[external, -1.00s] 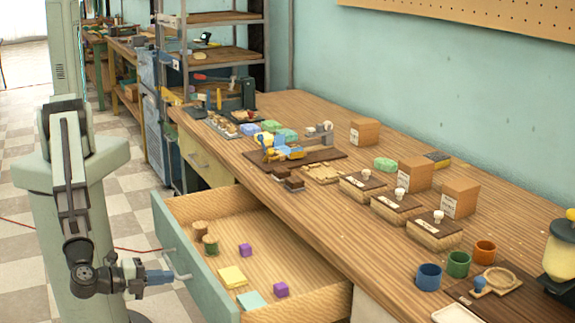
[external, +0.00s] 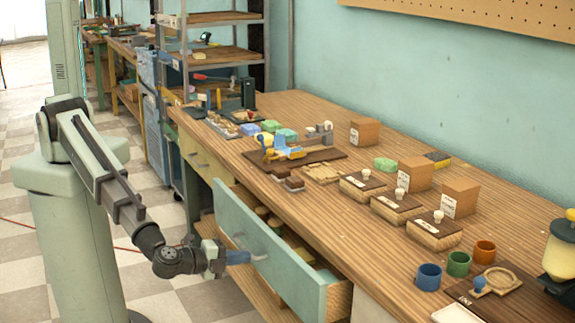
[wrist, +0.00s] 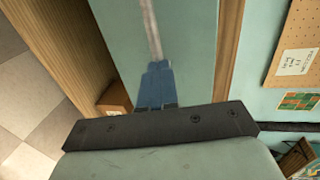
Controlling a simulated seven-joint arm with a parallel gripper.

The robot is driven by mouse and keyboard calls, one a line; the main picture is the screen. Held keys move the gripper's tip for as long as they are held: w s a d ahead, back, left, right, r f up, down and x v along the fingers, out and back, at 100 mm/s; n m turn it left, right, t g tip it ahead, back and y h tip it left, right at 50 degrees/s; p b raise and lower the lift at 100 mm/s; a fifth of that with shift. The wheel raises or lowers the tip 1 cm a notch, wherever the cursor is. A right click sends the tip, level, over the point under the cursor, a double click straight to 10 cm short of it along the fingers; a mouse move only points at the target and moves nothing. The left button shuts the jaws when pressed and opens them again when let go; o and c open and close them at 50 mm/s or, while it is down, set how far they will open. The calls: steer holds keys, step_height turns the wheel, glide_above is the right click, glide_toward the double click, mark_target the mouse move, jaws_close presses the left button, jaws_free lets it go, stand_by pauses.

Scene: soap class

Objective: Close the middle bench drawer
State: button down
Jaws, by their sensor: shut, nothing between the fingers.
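The middle bench drawer (external: 285,262) has a pale green front and a metal bar handle. It stands partly open, with a narrow strip of its inside showing behind the front. My gripper (external: 247,257) is shut and empty, its blue fingertips at the handle on the outer face of the drawer front. In the wrist view the blue fingers (wrist: 156,85) point at the green drawer front (wrist: 185,40), in line with the handle (wrist: 150,30). Whether the fingertips touch the handle or the front, I cannot tell. Most of the drawer's contents are hidden behind the front.
The wooden bench top (external: 330,210) above holds boxes, soap blocks and cups (external: 429,276). A yellowish drawer front (external: 205,160) sits to the left and looks shut. A lower wooden shelf or drawer edge (external: 235,280) shows below. The checkered floor is clear beside the bench.

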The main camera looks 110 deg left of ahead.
mark_target(265, 249)
steer(key=x, duration=0.3)
steer(key=r+x, duration=0.1)
steer(key=x, duration=0.2)
steer(key=r+x, duration=0.1)
steer(key=x, duration=0.1)
steer(key=shift+w+a, duration=0.4)
steer(key=shift+w, duration=0.2)
steer(key=v, duration=1.4)
steer(key=shift+s+d, duration=0.25)
steer(key=shift+s, duration=0.15)
steer(key=shift+f+m, duration=0.2)
steer(key=shift+m, duration=0.1)
